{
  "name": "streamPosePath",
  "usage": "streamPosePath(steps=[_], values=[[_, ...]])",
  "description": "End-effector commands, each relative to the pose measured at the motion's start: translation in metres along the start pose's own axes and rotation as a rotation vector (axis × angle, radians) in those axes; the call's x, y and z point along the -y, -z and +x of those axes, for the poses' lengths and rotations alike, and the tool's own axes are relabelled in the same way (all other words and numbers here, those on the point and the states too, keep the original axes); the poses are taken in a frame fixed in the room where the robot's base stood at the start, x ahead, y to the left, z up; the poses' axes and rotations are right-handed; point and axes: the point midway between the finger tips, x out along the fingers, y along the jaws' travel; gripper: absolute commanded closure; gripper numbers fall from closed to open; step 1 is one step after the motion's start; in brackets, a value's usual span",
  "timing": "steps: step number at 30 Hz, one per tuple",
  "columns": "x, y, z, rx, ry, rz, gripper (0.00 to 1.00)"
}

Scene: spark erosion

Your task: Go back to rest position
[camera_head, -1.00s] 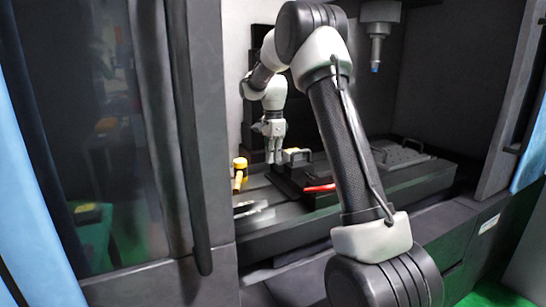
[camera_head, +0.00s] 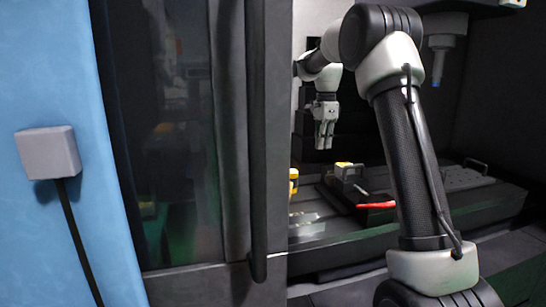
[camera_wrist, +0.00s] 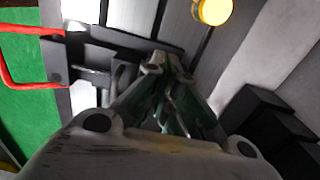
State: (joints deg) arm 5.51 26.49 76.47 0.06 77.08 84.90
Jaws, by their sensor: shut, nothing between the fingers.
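My gripper (camera_head: 325,133) hangs fingers down inside the machine's work space, above the dark machine bed (camera_head: 345,240). Its fingers are together and hold nothing. In the wrist view my gripper (camera_wrist: 172,68) also shows its fingers close together, with nothing between them. My arm reaches in from the lower right of the head view, bends at the top and comes down at the far end.
A yellow-topped tool (camera_head: 293,182) stands on the left of the bed. A small block with a yellow top (camera_head: 346,170) and a red handle (camera_head: 376,205) lie nearby. The spindle (camera_head: 438,62) hangs at the back right. The door edge (camera_head: 257,150) is close on the left.

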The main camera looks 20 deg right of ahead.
Motion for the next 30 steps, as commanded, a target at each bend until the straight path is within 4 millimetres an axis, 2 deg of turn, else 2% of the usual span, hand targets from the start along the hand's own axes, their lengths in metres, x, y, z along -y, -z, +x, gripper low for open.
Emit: streamPosePath(steps=[4, 8, 11, 12, 14, 17, 23, 26, 30], values=[[0.000, 0.000, 0.000, 0.000, 0.002, -0.047, 1.00], [0.005, 0.001, 0.002, -0.005, 0.023, -0.209, 1.00], [-0.004, 0.000, 0.025, 0.000, 0.000, -0.389, 1.00], [-0.011, -0.001, 0.035, 0.005, -0.013, -0.464, 1.00], [-0.027, -0.003, 0.042, 0.009, -0.022, -0.579, 1.00], [-0.062, -0.008, 0.043, 0.011, -0.021, -0.777, 1.00], [-0.143, -0.021, 0.031, -0.008, 0.012, -1.112, 1.00], [-0.194, -0.029, 0.024, -0.032, 0.039, -1.268, 1.00], [-0.271, -0.039, 0.021, -0.085, 0.088, -1.455, 1.00]])
